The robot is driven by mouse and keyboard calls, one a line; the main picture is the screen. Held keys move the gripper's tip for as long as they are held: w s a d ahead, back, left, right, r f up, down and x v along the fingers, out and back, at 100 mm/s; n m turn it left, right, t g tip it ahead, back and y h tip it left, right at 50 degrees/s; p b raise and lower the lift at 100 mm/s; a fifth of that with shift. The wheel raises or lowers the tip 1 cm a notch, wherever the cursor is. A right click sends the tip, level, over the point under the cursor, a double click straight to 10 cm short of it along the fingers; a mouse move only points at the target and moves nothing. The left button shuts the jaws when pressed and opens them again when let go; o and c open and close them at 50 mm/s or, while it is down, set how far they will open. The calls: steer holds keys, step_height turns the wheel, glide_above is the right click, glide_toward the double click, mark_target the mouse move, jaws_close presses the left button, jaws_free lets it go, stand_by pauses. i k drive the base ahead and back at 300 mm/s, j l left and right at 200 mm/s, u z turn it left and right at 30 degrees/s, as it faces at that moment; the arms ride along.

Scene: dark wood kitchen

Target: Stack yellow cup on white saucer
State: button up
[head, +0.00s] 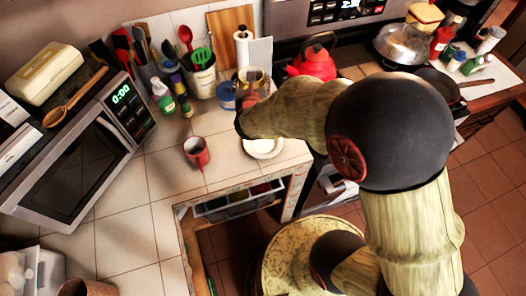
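A white saucer (262,148) lies on the tiled counter near its front right corner, partly covered by my forearm. A yellowish cup (251,77) with a dark inside shows just beyond the end of my arm, near the back of the counter. My gripper (250,97) is at the end of the arm, just in front of this cup in the picture. It is small and partly hidden by my wrist. I cannot tell whether its fingers touch the cup or are open or shut.
A red mug (196,152) stands left of the saucer. A blue container (226,96) and a utensil holder (202,79) are behind. A red kettle (314,62) is on the stove to the right. A microwave (76,165) fills the left. Counter around the mug is clear.

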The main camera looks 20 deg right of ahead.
mark_target(264, 147)
steer(key=l+u, duration=0.2)
steer(key=l, duration=0.3)
steer(key=l+u, duration=0.25)
steer(key=l, duration=0.2)
steer(key=k+l+u, duration=0.2)
steer(key=l, duration=0.25)
steer(key=l+u, duration=0.25)
steer(key=l, duration=0.2)
steer(key=k+l+u, duration=0.2)
steer(key=l, duration=0.2)
